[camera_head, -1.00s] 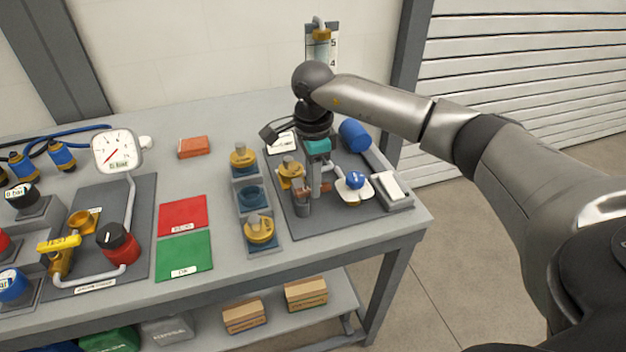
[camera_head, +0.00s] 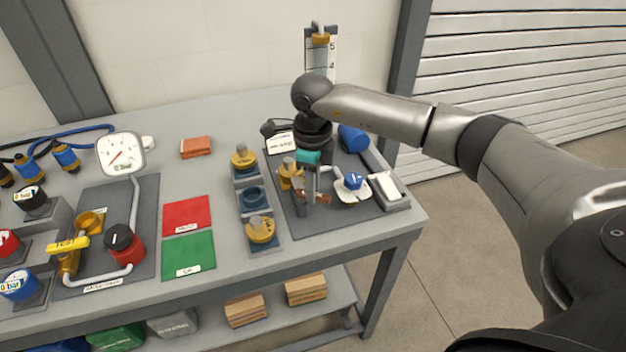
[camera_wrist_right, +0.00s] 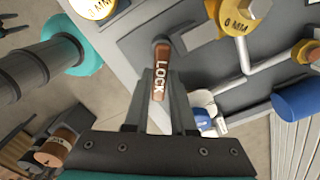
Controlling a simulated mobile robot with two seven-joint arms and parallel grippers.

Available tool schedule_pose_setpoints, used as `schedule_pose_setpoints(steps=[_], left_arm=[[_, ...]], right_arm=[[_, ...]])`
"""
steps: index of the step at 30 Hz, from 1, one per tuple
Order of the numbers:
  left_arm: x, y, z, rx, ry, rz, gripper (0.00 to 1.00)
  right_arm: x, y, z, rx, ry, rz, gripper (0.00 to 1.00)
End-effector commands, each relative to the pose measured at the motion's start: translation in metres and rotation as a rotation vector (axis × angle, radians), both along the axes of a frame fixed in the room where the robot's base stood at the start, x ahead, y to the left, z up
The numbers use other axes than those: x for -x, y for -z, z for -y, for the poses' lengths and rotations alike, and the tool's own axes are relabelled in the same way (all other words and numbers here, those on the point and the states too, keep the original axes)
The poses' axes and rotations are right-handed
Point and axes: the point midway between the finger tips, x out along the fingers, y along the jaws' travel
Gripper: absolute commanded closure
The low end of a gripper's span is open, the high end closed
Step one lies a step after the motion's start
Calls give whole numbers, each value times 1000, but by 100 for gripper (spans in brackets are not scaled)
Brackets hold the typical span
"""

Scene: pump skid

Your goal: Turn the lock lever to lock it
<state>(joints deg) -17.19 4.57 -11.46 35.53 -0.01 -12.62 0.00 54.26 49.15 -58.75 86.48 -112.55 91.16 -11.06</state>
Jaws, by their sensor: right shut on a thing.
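The lock lever (camera_wrist_right: 161,72) is a short reddish-brown bar marked LOCK in the right wrist view. It lies between the fingers of my right gripper (camera_wrist_right: 160,105), which is shut on it. In the head view my right gripper (camera_head: 309,193) points down over the dark skid plate (camera_head: 345,222), and a small brown part of the lever (camera_head: 322,198) shows beside the fingers. Most of the lever is hidden there. My left gripper is in neither view.
A blue knob (camera_head: 353,181) on a white plate stands just right of the gripper, and a brass fitting (camera_head: 288,172) just left. A blue cylinder (camera_head: 353,137) lies behind. A holder with brass pieces (camera_head: 261,232) stands left of the skid plate.

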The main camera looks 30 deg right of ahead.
Motion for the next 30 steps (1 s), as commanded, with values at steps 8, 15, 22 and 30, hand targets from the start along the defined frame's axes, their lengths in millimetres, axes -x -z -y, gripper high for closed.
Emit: schedule_pose_setpoints(steps=[8, 15, 22, 30], left_arm=[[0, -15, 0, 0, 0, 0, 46], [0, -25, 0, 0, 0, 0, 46], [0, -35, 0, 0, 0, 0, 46], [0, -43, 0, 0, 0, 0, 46]], right_arm=[[3, -2, -6, 0, 263, 1, 100], [5, -2, -11, -1, 490, 0, 100], [6, -2, -16, -2, 694, 1, 100], [5, -2, -20, -1, 871, 2, 100]])
